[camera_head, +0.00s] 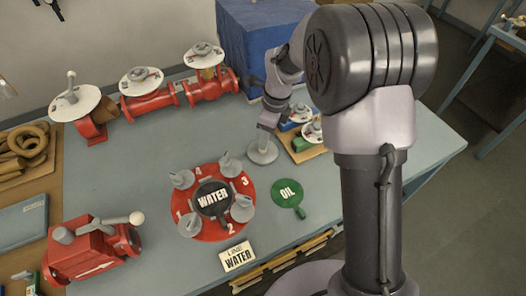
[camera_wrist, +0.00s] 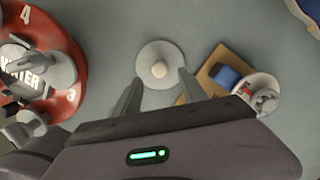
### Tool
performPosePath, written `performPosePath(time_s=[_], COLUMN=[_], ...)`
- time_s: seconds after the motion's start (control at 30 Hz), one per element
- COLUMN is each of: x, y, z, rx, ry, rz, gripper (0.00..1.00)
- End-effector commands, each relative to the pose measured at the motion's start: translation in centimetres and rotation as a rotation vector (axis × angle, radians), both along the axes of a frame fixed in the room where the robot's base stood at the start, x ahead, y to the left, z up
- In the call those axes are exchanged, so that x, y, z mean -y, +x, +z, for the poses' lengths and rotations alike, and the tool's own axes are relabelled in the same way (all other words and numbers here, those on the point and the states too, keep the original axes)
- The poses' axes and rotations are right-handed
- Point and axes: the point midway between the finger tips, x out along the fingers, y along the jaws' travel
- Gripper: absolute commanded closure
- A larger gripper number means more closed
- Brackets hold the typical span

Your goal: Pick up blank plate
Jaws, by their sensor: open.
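A plain grey round plate (camera_head: 262,153) without lettering lies on the table between the red WATER disc and a small wooden board. In the wrist view the plate (camera_wrist: 150,52) shows a pale knob at its centre. My gripper (camera_wrist: 160,76) is open, its two fingers pointing toward the plate, one on each side of the knob's line. In the head view my gripper (camera_head: 269,118) is above the plate; the gap between fingers and knob is hard to judge. Nothing is held.
A red WATER disc (camera_head: 235,222) with several grey knobbed pieces stands left. A green OIL plate (camera_head: 288,193) lies in front. The wooden board (camera_head: 306,153) with small valve parts is close on the right. A blue box (camera_head: 250,45) and red pipe fittings (camera_head: 210,87) stand behind.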

Motion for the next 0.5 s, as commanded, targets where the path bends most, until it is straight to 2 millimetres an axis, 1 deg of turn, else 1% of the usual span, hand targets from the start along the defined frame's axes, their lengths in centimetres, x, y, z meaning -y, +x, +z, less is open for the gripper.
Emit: performPosePath(time_s=[0.13, 0.3, 0.37, 0.5], x=[-0.5, -1.2, -1.2, -1.2], y=[0.1, 0.4, 0.4, 0.4], z=[-1.8, -5.0, -5.3, -5.1], rx=[-0.002, -0.002, 0.0, 0.0], ry=[0.0, 0.0, 0.0, 0.0], rz=[0.001, 0.0, 0.001, 0.001], gripper=[0.5, 0.5, 0.5, 0.5])
